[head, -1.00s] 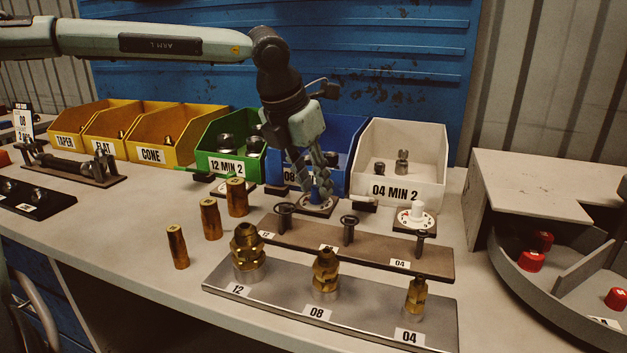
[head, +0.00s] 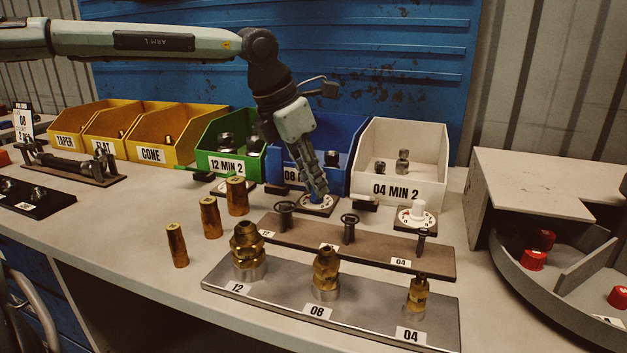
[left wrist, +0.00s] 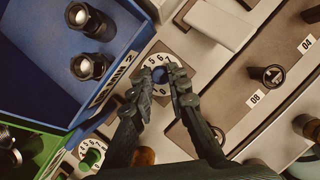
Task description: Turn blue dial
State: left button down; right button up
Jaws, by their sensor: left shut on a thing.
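The blue dial (left wrist: 160,75) sits on a white numbered plate (left wrist: 166,62) in front of the blue bin (head: 345,150). In the head view the dial (head: 316,197) is mostly hidden behind the fingertips. My left gripper (head: 318,192) points down at it from above. In the left wrist view its two fingers (left wrist: 160,78) stand on either side of the dial and are shut on it. The numbers around the dial show partly; the exact setting cannot be told. My right gripper is not in view.
A white dial (head: 417,213) stands to the right and a green dial (left wrist: 91,157) to the left. A plate with upright pins (head: 350,240) and a metal rack with brass fittings (head: 325,285) lie in front. Loose brass cylinders (head: 210,218) stand nearby.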

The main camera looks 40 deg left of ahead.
pick_arm(q)
jog(key=shift+a+m+g+h, duration=0.1)
jog(key=shift+m+g+h, duration=0.25)
jog(key=shift+m, duration=0.95)
jog(key=c, duration=1.5)
grip_release()
jog(key=shift+o, duration=0.2)
jog(key=v, duration=1.2)
